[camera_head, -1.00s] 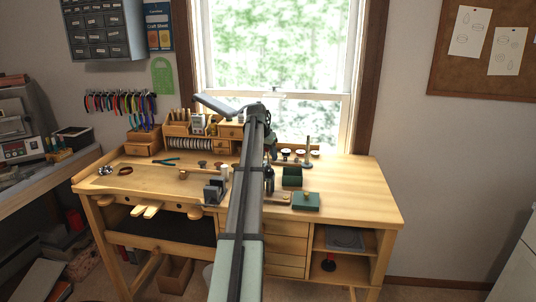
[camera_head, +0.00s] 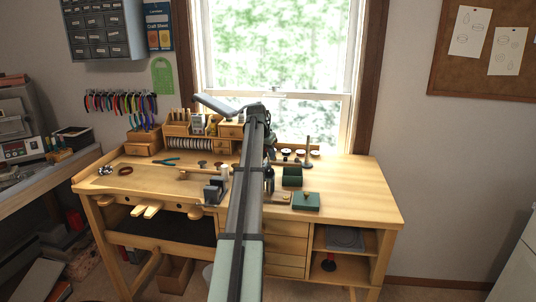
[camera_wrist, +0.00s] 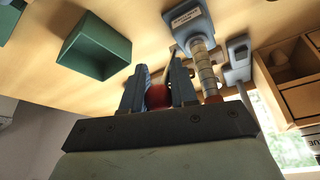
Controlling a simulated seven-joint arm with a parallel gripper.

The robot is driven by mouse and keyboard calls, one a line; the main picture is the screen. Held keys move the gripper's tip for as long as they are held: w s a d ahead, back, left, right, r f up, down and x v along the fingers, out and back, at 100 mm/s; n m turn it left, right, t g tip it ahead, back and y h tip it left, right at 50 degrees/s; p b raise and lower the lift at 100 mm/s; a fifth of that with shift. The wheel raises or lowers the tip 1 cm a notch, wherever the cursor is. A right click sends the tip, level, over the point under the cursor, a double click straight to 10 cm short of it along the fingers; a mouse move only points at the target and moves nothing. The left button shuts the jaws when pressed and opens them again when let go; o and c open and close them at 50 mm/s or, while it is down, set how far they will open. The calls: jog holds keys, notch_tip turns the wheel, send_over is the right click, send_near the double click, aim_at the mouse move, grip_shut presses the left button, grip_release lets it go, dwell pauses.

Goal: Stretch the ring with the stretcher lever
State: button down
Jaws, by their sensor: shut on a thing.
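In the wrist view my gripper (camera_wrist: 157,92) is shut on a red ball-shaped knob (camera_wrist: 157,97), which sits between the two dark blue fingers. A metal lever rod (camera_wrist: 168,62) runs from the knob towards the labelled grey-blue base (camera_wrist: 186,20) of the stretcher. A pale stepped mandrel (camera_wrist: 204,70) with several bands stands out from this base, just right of the right finger. I cannot tell a separate ring from the mandrel's bands. In the head view my arm covers the gripper and the lever.
A green open box (camera_wrist: 95,46) lies left of the fingers in the wrist view; it stands right of my arm in the head view (camera_head: 292,180). Another grey-blue tool (camera_wrist: 238,60) and a wooden drawer unit (camera_wrist: 290,68) are to the right. The bench's right side (camera_head: 355,190) is clear.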

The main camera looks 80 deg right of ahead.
jog(key=a+f+h, duration=0.2)
jog(key=h, duration=0.1)
jog(key=shift+s+a, duration=0.15)
jog(key=shift+a, duration=0.25)
jog(key=shift+a+f, duration=0.35)
jog(key=shift+f, duration=0.25)
jog(key=shift+a+f, duration=0.3)
jog(key=shift+f, duration=0.3)
jog(key=shift+d+r, duration=0.1)
jog(key=c, duration=0.9)
grip_release()
jog(key=shift+r, duration=0.15)
jog(key=v, duration=1.3)
jog(key=shift+r, duration=0.25)
